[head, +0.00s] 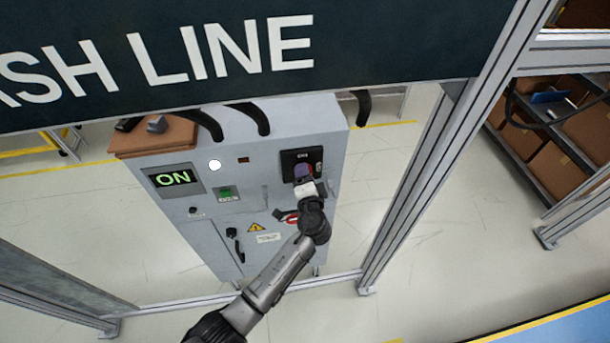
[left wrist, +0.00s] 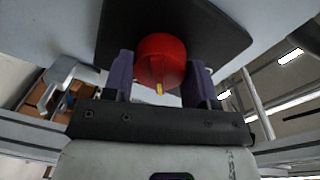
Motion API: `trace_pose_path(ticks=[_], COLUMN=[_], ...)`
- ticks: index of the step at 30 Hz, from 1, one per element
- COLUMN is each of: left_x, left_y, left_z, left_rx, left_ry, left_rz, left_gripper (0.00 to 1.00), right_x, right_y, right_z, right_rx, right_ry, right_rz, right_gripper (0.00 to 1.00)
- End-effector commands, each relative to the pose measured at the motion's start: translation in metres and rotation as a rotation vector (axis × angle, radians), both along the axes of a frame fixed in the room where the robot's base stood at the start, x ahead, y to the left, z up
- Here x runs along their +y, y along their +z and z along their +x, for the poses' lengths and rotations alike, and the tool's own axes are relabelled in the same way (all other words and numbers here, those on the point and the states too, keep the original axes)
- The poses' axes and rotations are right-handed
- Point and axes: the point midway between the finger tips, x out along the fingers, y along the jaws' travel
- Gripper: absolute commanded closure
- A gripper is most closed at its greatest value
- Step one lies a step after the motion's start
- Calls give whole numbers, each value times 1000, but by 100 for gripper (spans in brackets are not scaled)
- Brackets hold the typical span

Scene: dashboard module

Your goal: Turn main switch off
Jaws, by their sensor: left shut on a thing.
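The main switch is a round red knob (left wrist: 161,58) on a black plate (left wrist: 215,35). A yellow mark on the knob points toward the bottom of the left wrist view. In the head view the black plate (head: 290,157) is at the upper right of the grey cabinet's front, and the knob is hidden behind my gripper. My left gripper (head: 303,174) is at the plate. Its purple fingers stand on either side of the knob and are shut on it. The display (head: 173,179) on the cabinet reads ON in green. My right gripper is out of view.
The grey cabinet (head: 255,205) also carries a white lamp (head: 215,165), a green button (head: 225,193) and a black handle (head: 235,243). A metal frame post (head: 420,180) stands to the right. A dark sign (head: 240,50) spans the top. Shelves with cardboard boxes (head: 555,167) are farther right.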

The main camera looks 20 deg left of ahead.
Motion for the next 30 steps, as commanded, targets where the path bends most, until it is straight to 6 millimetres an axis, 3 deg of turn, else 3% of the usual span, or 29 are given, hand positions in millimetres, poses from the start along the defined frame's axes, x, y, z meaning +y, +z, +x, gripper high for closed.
trace_pose_path(ticks=[15, 30], left_x=[-1, -1], left_y=[1, 0], left_z=[1, 1], left_rx=[216, 298], left_ry=[0, 1], left_rz=[360, 495], left_gripper=[71, 71], right_x=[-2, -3], right_y=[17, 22], right_z=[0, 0], right_rx=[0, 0], right_ry=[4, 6], right_rz=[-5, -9], right_gripper=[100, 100])
